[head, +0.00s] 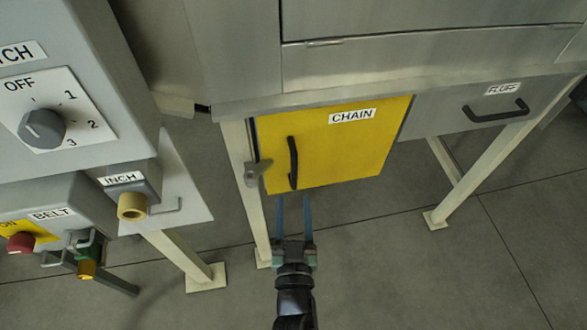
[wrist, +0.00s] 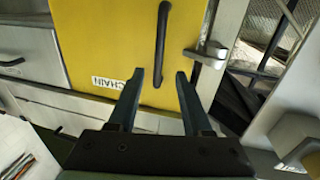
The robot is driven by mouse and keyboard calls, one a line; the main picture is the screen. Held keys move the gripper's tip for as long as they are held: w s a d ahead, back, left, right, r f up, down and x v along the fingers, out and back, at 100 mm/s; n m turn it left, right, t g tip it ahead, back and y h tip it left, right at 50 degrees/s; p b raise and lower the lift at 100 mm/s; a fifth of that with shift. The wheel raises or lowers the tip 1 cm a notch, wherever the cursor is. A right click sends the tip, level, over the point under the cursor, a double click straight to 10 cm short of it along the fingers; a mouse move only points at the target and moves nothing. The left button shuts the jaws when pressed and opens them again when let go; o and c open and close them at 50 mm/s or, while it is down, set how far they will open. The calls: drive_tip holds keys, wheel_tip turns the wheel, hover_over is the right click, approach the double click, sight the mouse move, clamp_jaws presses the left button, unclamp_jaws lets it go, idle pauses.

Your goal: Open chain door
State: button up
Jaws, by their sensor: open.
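The yellow chain door (head: 350,150) is shut, with a white CHAIN label and a black vertical bar handle (head: 293,163) near its left edge. A grey metal latch (head: 257,172) sits on the frame beside the handle and overlaps the door's left edge. My gripper (head: 293,198) is open and empty, with its blue fingers pointing up towards the door just below the handle. In the wrist view, which is turned over, the handle (wrist: 161,45) lines up between the fingertips (wrist: 160,72), beyond them. The latch (wrist: 207,54) is right of the fingers. Contact cannot be told.
A grey drawer labelled FLUFF (head: 485,108) is right of the door. Grey control boxes with a rotary switch (head: 42,128), an INCH knob (head: 132,207) and a red BELT button (head: 21,243) stand at the left. Beige legs (head: 455,175) hold the machine. Tiled floor is clear at the lower right.

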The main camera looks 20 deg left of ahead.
sight(294, 173)
drive_tip(key=x, duration=0.9)
drive_tip(key=shift+w+b, duration=0.2)
drive_tip(key=shift+b, duration=0.1)
clamp_jaws()
idle(1.0)
